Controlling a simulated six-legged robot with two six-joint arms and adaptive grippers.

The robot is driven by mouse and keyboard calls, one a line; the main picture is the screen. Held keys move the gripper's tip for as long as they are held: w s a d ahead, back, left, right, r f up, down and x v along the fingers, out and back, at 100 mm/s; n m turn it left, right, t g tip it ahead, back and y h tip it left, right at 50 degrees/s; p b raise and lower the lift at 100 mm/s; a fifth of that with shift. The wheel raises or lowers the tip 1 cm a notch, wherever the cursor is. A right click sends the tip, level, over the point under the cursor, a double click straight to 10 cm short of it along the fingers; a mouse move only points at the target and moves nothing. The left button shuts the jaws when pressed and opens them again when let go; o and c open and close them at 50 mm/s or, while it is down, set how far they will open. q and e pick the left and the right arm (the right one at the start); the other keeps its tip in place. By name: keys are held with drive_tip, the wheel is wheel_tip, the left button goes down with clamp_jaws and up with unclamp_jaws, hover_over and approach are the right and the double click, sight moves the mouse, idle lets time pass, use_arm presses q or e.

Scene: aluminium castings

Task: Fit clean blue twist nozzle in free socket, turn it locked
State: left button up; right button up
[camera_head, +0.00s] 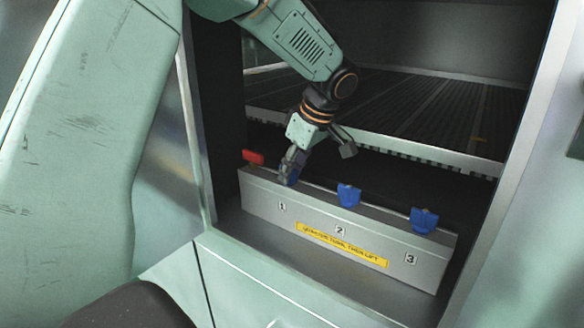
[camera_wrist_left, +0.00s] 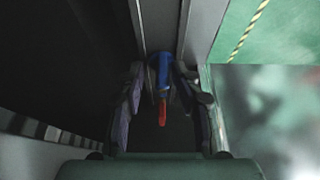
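A grey metal block (camera_head: 262,207) has positions numbered 1, 2 and 3. My left gripper (camera_head: 291,172) reaches down to position 1. Its fingers are closed about a blue nozzle (camera_head: 292,180), which is mostly hidden by them in the head view. In the left wrist view the blue nozzle (camera_wrist_left: 160,70) sits between the two fingertips, apparently touching both. Blue nozzles also stand at position 2 (camera_head: 349,195) and position 3 (camera_head: 424,219). My right gripper is not in view.
A red lever-like part (camera_head: 253,157) sticks out at the block's left end. A yellow label (camera_head: 342,244) is on its front. A slatted shelf (camera_head: 400,110) lies behind, and the cabinet's opening frame (camera_head: 510,190) stands close on the right.

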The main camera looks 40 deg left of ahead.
use_arm(q)
drive_tip(key=shift+r, duration=0.1)
drive_tip(key=v, duration=0.5)
drive_tip(key=shift+d+r, duration=0.15)
drive_tip(key=d, duration=0.4)
drive_tip(key=w+d, duration=0.1)
drive_tip(key=d, duration=0.6)
drive_tip(key=shift+w+d+f, duration=0.2)
drive_tip(key=shift+d+f, duration=0.05)
drive_tip(key=shift+d, duration=0.1)
drive_tip(key=shift+s, duration=0.1)
